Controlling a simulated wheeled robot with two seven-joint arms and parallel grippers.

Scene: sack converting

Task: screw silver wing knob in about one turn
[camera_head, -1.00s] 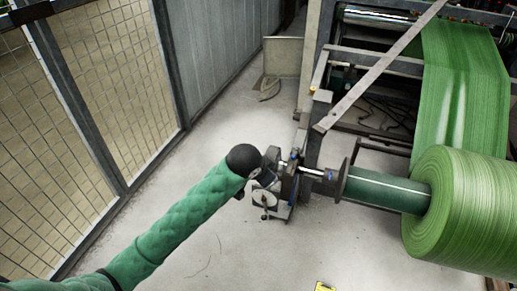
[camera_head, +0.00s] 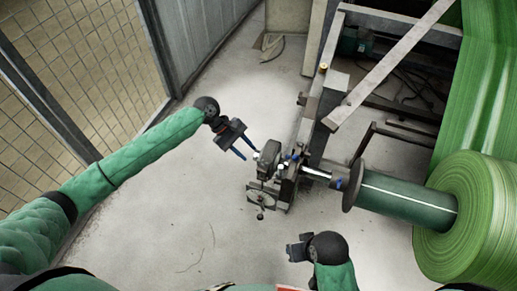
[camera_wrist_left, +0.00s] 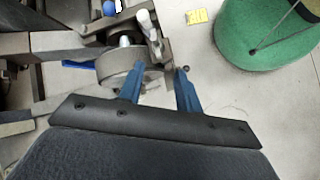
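The shaft-end bracket (camera_head: 278,172) of the roll stand has small bright metal parts and a handwheel (camera_head: 261,197) below. I cannot tell for certain which part is the silver wing knob; a small silver piece (camera_wrist_left: 147,22) shows at the top of the left wrist view. My left gripper (camera_head: 250,155) is just left of the bracket in the head view, its two blue fingers apart. The left wrist view shows these fingers (camera_wrist_left: 161,68) open and empty, in front of a grey round part (camera_wrist_left: 118,66). My right gripper (camera_head: 297,248) is below the bracket, its fingers unclear.
A dark green shaft (camera_head: 405,200) with a flange disc (camera_head: 355,186) runs right to a large green roll (camera_head: 480,215). A slanted steel bar (camera_head: 390,63) crosses above. A mesh fence (camera_head: 70,65) stands left. A yellow piece (camera_wrist_left: 197,16) lies on the open floor.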

